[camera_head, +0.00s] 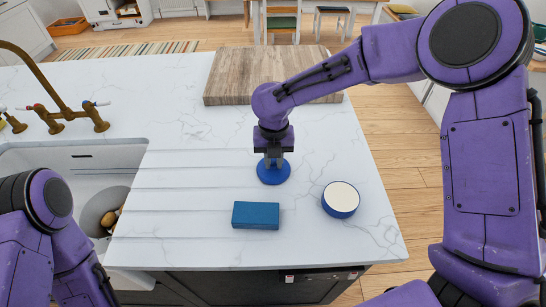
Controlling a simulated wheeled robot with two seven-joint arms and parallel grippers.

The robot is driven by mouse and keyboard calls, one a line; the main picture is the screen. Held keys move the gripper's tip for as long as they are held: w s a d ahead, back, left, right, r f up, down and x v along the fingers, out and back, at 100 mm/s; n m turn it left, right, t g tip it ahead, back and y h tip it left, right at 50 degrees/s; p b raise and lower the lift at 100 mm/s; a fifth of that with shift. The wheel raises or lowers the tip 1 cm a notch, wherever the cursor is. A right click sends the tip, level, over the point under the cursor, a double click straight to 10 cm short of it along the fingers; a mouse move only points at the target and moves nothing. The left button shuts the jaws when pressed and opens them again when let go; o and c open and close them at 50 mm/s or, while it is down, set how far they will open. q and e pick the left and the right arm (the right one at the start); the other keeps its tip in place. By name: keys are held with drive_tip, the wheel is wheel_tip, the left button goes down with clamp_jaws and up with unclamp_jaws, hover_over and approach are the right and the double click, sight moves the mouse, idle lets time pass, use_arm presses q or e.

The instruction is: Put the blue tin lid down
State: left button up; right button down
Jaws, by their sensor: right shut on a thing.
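My right gripper (273,160) points down over the middle of the white marble counter (180,190) and is shut on the round blue tin lid (273,174). The lid is level and at or just above the counter; I cannot tell whether it touches. A round blue tin (341,199) with a cream top face stands to the right and nearer. My left arm shows at the lower left, but its gripper is out of view.
A blue box (256,215) lies in front of the lid. A wooden board (232,78) lies behind my right gripper. A white sink (50,160) with a brass tap (66,115) is at the left, holding a grey bowl (98,209). The counter's right edge is near the tin.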

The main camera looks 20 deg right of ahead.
drive_tip(key=shift+w+f, duration=0.2)
drive_tip(key=shift+f, duration=0.1)
drive_tip(key=c, duration=1)
unclamp_jaws()
drive_tip(key=shift+w+f, duration=0.65)
drive_tip(key=shift+w, duration=0.35)
drive_tip(key=shift+s+r, duration=0.2)
drive_tip(key=shift+s, duration=0.2)
drive_tip(key=shift+w+r, duration=0.15)
wheel_tip(320, 180, up, 13)
drive_tip(key=shift+f+b, duration=0.2)
drive_tip(key=shift+b, duration=0.2)
